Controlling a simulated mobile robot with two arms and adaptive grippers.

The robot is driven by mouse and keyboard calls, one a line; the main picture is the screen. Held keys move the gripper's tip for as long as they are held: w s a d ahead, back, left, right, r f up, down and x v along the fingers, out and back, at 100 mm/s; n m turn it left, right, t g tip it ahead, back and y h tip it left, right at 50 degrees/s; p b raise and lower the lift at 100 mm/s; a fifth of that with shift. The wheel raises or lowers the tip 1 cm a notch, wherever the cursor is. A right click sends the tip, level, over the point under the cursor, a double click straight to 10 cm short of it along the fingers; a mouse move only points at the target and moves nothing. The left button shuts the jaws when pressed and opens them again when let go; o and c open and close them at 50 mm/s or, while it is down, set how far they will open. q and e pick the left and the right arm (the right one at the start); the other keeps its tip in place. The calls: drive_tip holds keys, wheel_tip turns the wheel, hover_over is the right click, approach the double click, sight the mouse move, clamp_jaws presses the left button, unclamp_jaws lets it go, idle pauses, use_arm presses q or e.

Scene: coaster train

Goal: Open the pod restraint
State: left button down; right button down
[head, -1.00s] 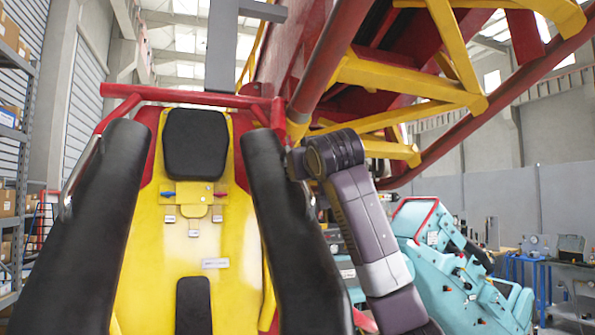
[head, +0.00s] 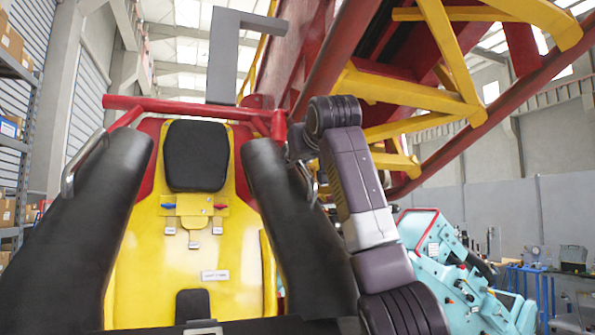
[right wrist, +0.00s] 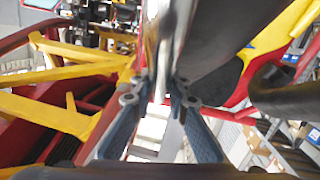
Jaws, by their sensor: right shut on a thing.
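The pod restraint is a pair of thick black padded arms, left (head: 75,235) and right (head: 300,235), over a yellow seat (head: 165,255) in the head view. A black crosspiece (head: 255,326) spans the bottom edge between them. A silver handle (head: 82,165) sits on the left arm's outer side. My right gripper (right wrist: 160,90) is shut on the matching metal handle (right wrist: 165,50) beside the right padded arm, as the right wrist view shows. In the head view, its fingers are mostly hidden behind that arm. My left gripper is not in view.
A red bar (head: 190,108) crosses above the black headrest (head: 195,156). Red and yellow track framework (head: 420,90) hangs overhead on the right. A turquoise machine (head: 445,270) stands at the lower right. Shelves with boxes (head: 12,130) stand at the left.

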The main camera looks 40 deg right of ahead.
drive_tip(key=shift+r, duration=0.1)
idle(0.3)
drive_tip(key=c, duration=1.8)
unclamp_jaws()
drive_tip(key=shift+c, duration=0.2)
drive_tip(key=v, duration=1.2)
drive_tip(key=shift+d, duration=0.1)
